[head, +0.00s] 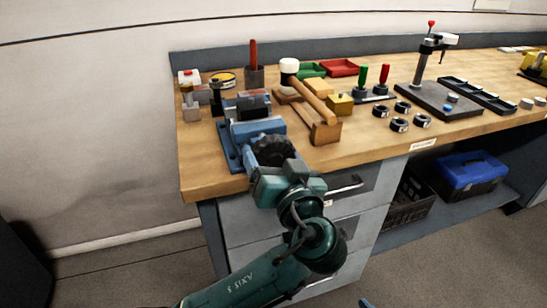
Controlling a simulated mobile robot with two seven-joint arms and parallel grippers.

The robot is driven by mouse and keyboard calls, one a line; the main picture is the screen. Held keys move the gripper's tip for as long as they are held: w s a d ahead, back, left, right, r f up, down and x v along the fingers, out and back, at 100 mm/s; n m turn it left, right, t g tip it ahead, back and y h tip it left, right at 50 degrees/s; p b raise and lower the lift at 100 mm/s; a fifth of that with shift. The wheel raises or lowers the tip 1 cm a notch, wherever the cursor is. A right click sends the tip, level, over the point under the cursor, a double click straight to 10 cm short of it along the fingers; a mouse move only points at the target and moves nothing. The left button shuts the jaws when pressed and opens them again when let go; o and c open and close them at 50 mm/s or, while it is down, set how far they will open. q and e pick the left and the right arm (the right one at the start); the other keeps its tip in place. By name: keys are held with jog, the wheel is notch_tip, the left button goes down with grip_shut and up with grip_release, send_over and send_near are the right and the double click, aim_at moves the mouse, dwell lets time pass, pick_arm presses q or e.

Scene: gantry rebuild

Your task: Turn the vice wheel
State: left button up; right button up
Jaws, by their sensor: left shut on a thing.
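The blue vice (258,127) is mounted near the left front corner of the workbench. Its dark round wheel (272,147) faces the front edge. My left gripper (278,163) reaches up from below, in front of the bench edge, and is shut on the wheel. Its fingertips are mostly hidden against the dark wheel and by the gripper body. My right gripper is not in view.
A wooden mallet (316,100) lies just right of the vice on the wooden workbench (205,172). Several black rings (400,125) and a drill stand (432,98) sit farther right.

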pick_arm(q)
jog(key=c, duration=0.3)
jog(key=m+p, duration=0.2)
jog(key=m, duration=0.1)
jog(key=shift+r, duration=0.15)
jog(key=shift+m+p, duration=1.45)
jog(key=shift+m, duration=0.45)
jog(key=o, duration=1)
